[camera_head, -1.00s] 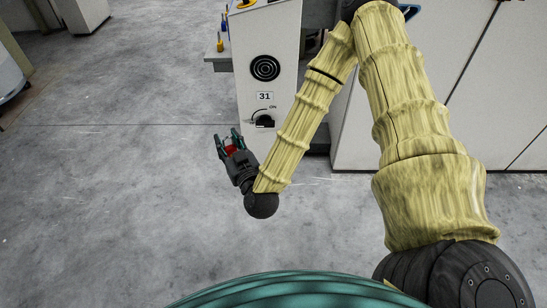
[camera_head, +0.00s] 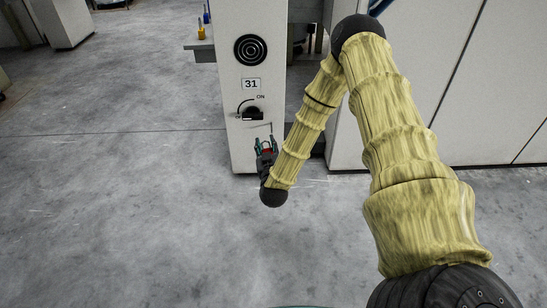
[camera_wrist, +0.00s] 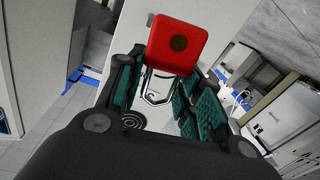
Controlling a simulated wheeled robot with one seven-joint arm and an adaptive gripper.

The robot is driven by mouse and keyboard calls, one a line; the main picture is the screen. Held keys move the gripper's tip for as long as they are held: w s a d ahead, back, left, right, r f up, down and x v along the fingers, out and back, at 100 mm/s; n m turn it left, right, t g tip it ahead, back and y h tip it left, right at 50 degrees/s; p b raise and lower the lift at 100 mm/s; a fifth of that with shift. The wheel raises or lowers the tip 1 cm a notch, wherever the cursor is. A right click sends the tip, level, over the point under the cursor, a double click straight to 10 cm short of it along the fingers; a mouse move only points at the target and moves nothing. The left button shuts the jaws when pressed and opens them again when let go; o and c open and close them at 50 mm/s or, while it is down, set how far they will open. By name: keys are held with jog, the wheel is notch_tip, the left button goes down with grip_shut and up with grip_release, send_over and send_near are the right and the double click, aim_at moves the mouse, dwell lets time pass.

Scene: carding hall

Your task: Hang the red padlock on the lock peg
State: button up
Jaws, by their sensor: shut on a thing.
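My gripper (camera_head: 265,144) is shut on the red padlock (camera_head: 268,150), in front of the lower part of the white machine post (camera_head: 238,145). In the wrist view the padlock (camera_wrist: 193,31) shows its red body with a dark round spot, and its metal shackle (camera_wrist: 157,99) lies between the teal finger pads. On the post, a black rotary switch (camera_head: 252,114) marked ON sits a little above and left of the gripper. I cannot clearly make out the lock peg. The gap between padlock and post cannot be told.
The post carries a "31" label (camera_head: 251,84) and a round black grille (camera_head: 251,50). A small shelf (camera_head: 202,45) with coloured items juts out on its left. White cabinets (camera_head: 440,100) stand at the right.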

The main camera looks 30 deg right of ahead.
jog(key=shift+g+h, duration=0.3)
jog(key=shift+h, duration=0.3)
jog(key=shift+w+d+f+b, duration=0.65)
jog(key=shift+w+d+b, duration=0.6)
jog(key=shift+w+d, duration=0.25)
jog(key=shift+w+d+f+b, duration=0.7)
jog(key=shift+w+d+b, duration=0.6)
jog(key=shift+w+d, duration=0.2)
jog(key=shift+w+d+f+b, duration=0.65)
jog(key=shift+w+d+b, duration=0.6)
jog(key=shift+w+d, duration=0.25)
jog(key=shift+w+d+f+p, duration=0.25)
jog(key=shift+w+f+p, duration=0.1)
jog(key=shift+w, duration=0.2)
jog(key=o, duration=1.2)
jog(key=v, duration=1.2)
